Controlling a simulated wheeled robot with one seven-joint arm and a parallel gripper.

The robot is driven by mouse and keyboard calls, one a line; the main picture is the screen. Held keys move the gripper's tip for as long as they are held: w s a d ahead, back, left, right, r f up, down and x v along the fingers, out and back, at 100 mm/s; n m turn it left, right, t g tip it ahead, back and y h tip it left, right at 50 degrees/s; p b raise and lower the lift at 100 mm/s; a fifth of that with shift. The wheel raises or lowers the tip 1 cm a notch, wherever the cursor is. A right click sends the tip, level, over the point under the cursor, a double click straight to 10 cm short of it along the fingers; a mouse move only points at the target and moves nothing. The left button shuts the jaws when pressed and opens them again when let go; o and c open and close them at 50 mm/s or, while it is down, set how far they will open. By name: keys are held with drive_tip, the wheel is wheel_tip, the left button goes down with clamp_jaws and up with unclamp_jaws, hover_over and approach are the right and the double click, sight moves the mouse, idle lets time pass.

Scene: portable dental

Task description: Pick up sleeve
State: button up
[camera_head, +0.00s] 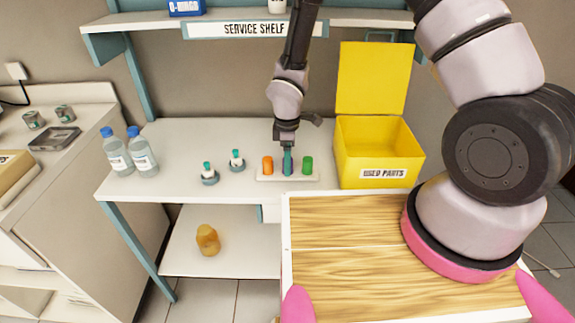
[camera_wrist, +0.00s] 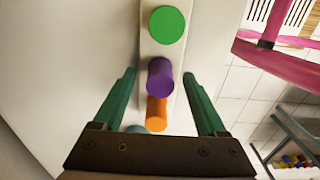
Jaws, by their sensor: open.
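Several upright cylindrical sleeves stand in a row on a white strip (camera_head: 310,178): an orange sleeve (camera_head: 267,165), a purple sleeve (camera_wrist: 160,76) and a green sleeve (camera_head: 307,166). The green sleeve (camera_wrist: 166,24) and orange sleeve (camera_wrist: 157,114) also show in the wrist view. My gripper (camera_head: 287,155) is over the middle of the row, largely covering the purple sleeve in the head view. In the wrist view my gripper (camera_wrist: 160,74) is open, one finger on each side of the purple sleeve, with visible gaps. The frames do not show how far down the fingers reach.
A yellow open bin (camera_head: 381,152) marked USED PARTS stands right of the row. Two small teal-topped pieces (camera_head: 209,174) (camera_head: 237,161) and two bottles (camera_head: 115,152) (camera_head: 141,153) stand to the left. The service shelf (camera_head: 355,18) hangs above. The table (camera_head: 190,135) is clear behind.

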drive_tip(key=shift+f, duration=0.55)
clamp_jaws()
drive_tip(key=shift+r, duration=0.15)
